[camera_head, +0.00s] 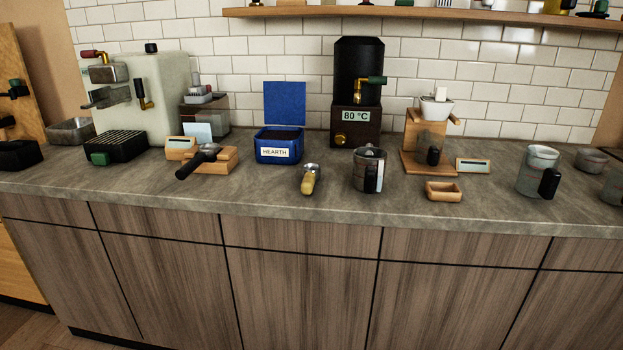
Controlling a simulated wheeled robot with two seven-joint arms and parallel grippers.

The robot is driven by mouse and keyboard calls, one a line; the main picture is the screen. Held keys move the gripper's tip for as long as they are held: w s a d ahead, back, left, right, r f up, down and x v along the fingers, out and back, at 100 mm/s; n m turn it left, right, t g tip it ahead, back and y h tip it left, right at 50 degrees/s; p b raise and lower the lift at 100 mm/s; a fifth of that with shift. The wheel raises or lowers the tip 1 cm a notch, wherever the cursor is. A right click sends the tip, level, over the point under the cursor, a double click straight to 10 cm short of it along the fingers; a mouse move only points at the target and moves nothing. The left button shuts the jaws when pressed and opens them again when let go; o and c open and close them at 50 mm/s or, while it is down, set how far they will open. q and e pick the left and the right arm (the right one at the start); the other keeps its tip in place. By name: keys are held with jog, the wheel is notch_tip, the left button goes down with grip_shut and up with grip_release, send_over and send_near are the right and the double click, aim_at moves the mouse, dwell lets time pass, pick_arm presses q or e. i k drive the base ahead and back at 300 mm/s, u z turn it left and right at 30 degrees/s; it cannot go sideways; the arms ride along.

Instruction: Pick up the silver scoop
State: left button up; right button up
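The silver scoop (312,168) lies on the grey counter, with a small metal bowl at the back and a yellowish handle (309,184) pointing toward the front edge. It sits in front of and to the right of the open blue box labelled HEARTH (278,152), and to the left of a dark metal jug (368,171). It appears apart from both. Neither of my grippers is in view.
A black-handled portafilter (200,160) rests on a wooden stand at left, near a pale espresso machine (158,97). A dark 80 °C dispenser (358,90) stands behind. A wooden dripper stand (428,135), small wooden tray (443,191) and glass jug (537,170) are right.

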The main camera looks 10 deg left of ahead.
aim_at(310, 180)
jog(key=u, duration=2.1)
jog(key=i, duration=1.8)
jog(key=z, duration=1.75)
